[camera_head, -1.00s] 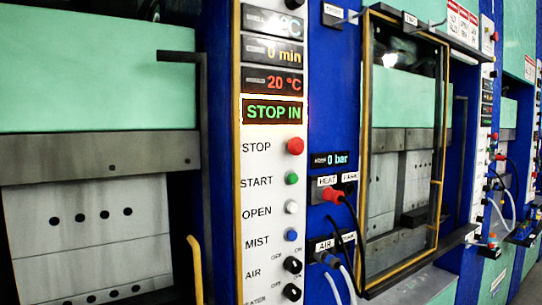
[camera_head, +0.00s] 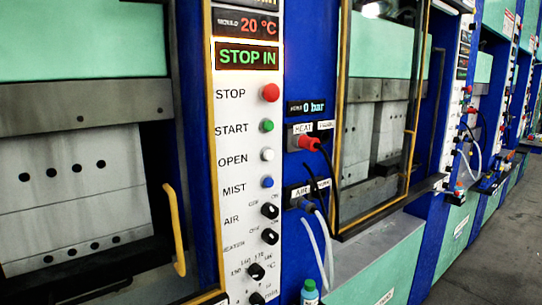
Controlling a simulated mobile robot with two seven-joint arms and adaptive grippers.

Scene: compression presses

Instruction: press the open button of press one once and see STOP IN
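The press control panel (camera_head: 234,265) is a white vertical strip left of the middle. Its display (camera_head: 247,56) reads STOP IN in green. Below it are the red STOP button (camera_head: 270,92), the green START button (camera_head: 267,125), the white OPEN button (camera_head: 267,155) and the blue MIST button (camera_head: 267,182). The AIR knob (camera_head: 269,211) and other black knobs sit lower. The press (camera_head: 75,197) at the left has a pale block with a row of dark holes. Neither gripper is in view.
A yellow handle (camera_head: 175,230) stands out left of the panel. A yellow-framed door (camera_head: 341,110) is on the right. A red HEAT plug (camera_head: 309,143), hoses and a bottle (camera_head: 309,292) are beside the panel. More presses line the right, with grey floor (camera_head: 500,235) clear beside them.

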